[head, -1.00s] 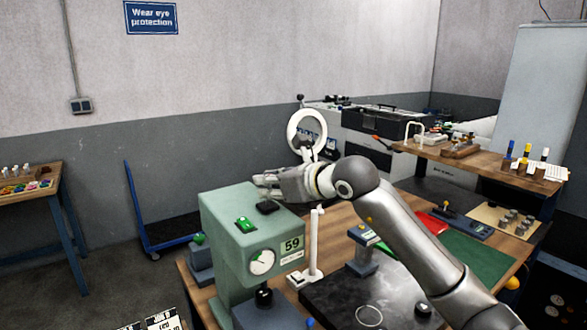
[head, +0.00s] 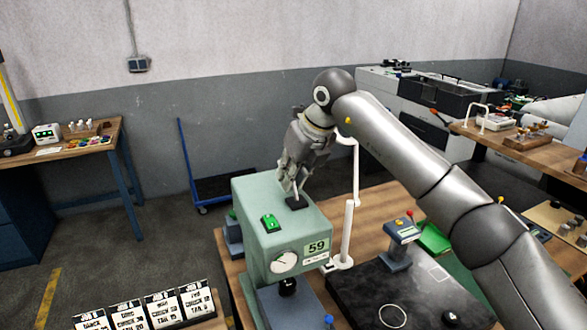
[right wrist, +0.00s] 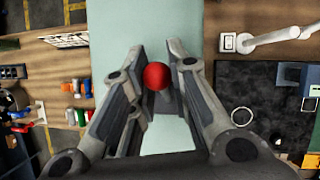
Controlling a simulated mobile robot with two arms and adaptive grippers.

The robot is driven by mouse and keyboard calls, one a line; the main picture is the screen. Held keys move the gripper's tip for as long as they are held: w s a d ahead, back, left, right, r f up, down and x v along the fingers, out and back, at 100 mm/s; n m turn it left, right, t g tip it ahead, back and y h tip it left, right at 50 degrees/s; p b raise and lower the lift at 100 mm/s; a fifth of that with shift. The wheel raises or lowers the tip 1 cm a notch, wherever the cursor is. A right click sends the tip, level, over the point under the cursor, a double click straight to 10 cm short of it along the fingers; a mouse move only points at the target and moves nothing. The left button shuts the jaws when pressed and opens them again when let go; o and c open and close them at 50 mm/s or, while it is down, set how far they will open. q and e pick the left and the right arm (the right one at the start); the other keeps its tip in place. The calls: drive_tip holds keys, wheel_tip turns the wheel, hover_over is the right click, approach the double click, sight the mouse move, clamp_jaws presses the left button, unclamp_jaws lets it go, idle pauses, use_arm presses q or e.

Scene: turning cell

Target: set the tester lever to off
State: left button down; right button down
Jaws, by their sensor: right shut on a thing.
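The tester is a pale green machine (head: 252,232) with a dial and the number 59 on its front, at the middle of the head view. Its lever stands on a black base (head: 297,203) on the top face. The lever's red knob (right wrist: 157,76) shows between the fingers in the right wrist view. My right gripper (head: 292,177) points down over the tester and is shut on the lever, near its knob. The fingers hide most of the lever in the head view, so its exact tilt is unclear. My left gripper is not in view.
A green button block (head: 270,223) sits on the tester's top, in front of the lever. A white post (head: 348,235) stands close on the right. A dark plate (head: 420,305) lies on the bench further right. Job cards (head: 145,308) stand at front left.

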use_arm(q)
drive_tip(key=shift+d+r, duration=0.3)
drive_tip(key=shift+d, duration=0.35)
use_arm(e)
drive_tip(key=shift+w+g, duration=0.25)
drive_tip(key=shift+g, duration=0.25)
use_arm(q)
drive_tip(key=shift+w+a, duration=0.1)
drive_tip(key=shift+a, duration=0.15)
use_arm(e)
drive_tip(key=shift+f+h, duration=0.1)
drive_tip(key=shift+h, duration=0.2)
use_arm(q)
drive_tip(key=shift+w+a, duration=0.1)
use_arm(e)
drive_tip(key=c, duration=1.6)
unclamp_jaws()
drive_tip(key=shift+f, duration=0.1)
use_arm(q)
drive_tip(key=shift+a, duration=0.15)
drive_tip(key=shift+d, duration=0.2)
use_arm(e)
drive_tip(key=v, duration=1.2)
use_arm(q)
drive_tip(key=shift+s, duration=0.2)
use_arm(e)
drive_tip(key=shift+w+f, duration=0.1)
